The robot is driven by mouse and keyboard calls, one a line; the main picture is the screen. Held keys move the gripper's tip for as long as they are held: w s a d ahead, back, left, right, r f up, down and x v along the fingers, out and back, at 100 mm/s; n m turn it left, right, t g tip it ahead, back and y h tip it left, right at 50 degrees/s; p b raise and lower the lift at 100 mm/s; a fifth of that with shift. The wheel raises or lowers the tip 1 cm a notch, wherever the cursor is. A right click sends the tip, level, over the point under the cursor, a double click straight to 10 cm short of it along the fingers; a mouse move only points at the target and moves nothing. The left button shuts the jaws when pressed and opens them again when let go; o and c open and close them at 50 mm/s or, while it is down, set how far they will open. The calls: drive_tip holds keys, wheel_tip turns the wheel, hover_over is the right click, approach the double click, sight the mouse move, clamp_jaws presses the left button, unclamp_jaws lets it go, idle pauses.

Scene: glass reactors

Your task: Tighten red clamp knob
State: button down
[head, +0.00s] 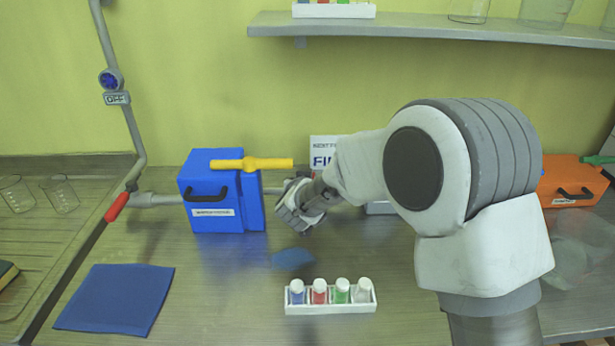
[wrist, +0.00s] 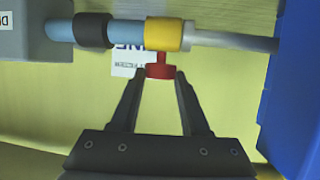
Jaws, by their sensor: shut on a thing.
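The red clamp knob (wrist: 160,70) shows in the wrist view, attached to a yellow collar (wrist: 167,33) around a light blue and grey pipe (wrist: 124,32). My gripper (wrist: 160,75) has one finger on each side of the knob and is shut on it. In the head view my gripper (head: 300,207) is just right of the blue box, and the knob is hidden there.
A rack of capped vials (head: 330,308) stands in front. A blue cloth (head: 115,298) lies at left. A shelf (head: 430,32) runs above.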

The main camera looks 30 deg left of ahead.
drive_tip(key=shift+c, duration=1.9)
unclamp_jaws()
drive_tip(key=p+v, duration=0.1)
drive_tip(key=v, duration=1.6)
drive_tip(key=shift+r, duration=0.2)
drive_tip(key=shift+s, duration=0.1)
